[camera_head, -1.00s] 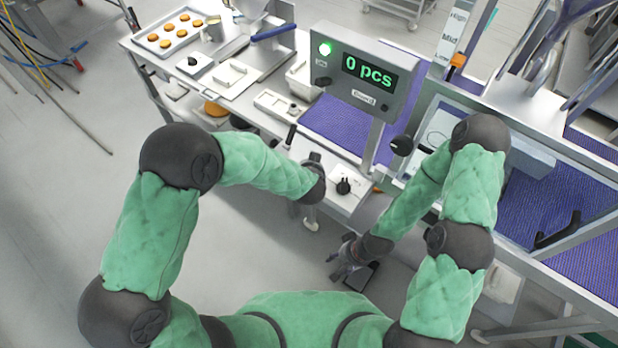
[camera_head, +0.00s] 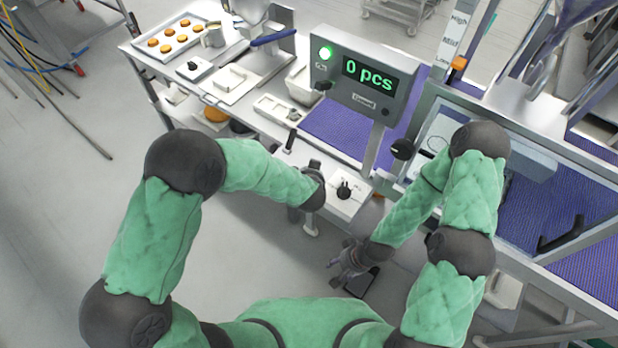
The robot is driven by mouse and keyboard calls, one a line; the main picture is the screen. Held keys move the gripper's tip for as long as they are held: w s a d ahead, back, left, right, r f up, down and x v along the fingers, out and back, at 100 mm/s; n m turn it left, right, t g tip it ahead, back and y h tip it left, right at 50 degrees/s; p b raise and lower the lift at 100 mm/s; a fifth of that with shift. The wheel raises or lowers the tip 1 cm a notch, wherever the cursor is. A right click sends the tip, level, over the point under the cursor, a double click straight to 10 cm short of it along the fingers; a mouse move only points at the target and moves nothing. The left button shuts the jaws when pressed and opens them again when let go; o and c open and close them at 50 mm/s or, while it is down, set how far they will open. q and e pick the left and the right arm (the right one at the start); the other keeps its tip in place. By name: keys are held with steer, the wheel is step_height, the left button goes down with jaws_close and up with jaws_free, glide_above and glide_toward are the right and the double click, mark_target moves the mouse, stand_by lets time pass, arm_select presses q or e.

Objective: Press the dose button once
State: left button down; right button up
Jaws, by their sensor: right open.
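I cannot tell for sure which control is the dose button. A white plate with a black knob (camera_head: 344,190) lies on the near bench edge, just right of my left wrist. A grey display panel (camera_head: 364,87) reads "0 pcs" and has a lit green lamp. My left gripper (camera_head: 309,230) points down at the bench's near edge, mostly hidden behind its own wrist. My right gripper (camera_head: 336,272) is open and empty, low in front of the bench, apart from the controls.
A tray of round orange-brown pieces (camera_head: 172,38) and a metal jug (camera_head: 213,36) stand at the back left. A blue-violet conveyor belt (camera_head: 335,132) runs behind the panel.

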arm_select(q)
steer(key=shift+f, duration=0.1)
stand_by(0.6)
steer(key=shift+f, duration=0.35)
steer(key=shift+f, duration=0.55)
stand_by(0.7)
stand_by(0.4)
steer(key=shift+r+p, duration=1)
steer(key=shift+p, duration=0.05)
steer(key=shift+r, duration=0.1)
step_height(320, 180, up, 5)
steer(key=p, duration=0.5)
steer(key=shift+p, duration=0.4)
